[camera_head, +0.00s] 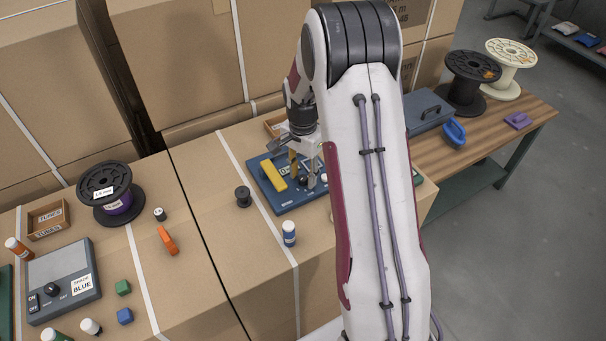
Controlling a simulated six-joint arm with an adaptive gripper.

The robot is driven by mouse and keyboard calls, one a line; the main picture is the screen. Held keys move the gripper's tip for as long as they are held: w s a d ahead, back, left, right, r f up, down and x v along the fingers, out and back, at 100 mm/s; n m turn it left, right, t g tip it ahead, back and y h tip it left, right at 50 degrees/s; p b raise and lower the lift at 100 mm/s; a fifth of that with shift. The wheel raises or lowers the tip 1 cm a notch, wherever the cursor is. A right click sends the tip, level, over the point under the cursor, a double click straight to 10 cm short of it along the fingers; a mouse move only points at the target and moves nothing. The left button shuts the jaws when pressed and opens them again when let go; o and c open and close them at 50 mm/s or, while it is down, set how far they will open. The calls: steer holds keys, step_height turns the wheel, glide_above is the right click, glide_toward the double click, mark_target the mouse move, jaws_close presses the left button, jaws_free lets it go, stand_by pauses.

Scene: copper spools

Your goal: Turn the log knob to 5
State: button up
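A blue panel (291,205) lies on the cardboard boxes in the middle, partly hidden by my arm. It carries a yellow bar (272,175) and a small dark knob (304,181) with pale marks near it. The marks are too small to read, so I cannot tell whether this is the log knob or where it points. My gripper (304,172) points down over the panel, close to the dark knob. Whether its fingers touch the knob or are closed on it is not clear.
A grey box (66,273) with a black knob and a "BLUE" label sits at lower left. A black spool (104,188), an orange clip (167,240) and a blue-white bottle (289,233) stand around. A wooden bench (520,103) with spools is at right.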

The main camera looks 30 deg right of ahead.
mark_target(303, 178)
step_height(303, 178, up, 12)
steer(key=shift+f, duration=0.25)
stand_by(0.4)
steer(key=shift+n, duration=0.3)
stand_by(0.4)
steer(key=s+a+r+n+t, duration=0.2)
steer(key=s+a+r+n, duration=0.2)
steer(key=s, duration=0.5)
steer(key=s+a+r+n+t, duration=0.1)
steer(key=s+a+r+n, duration=0.3)
steer(key=s, duration=0.5)
steer(key=s+a+r+n+t, duration=0.2)
steer(key=s+a+r+n, duration=0.2)
steer(key=s+a+r, duration=0.3)
steer(key=shift+s+a+r+n+t, duration=0.2)
steer(key=shift+s+n+t, duration=0.15)
steer(key=shift+s, duration=0.85)
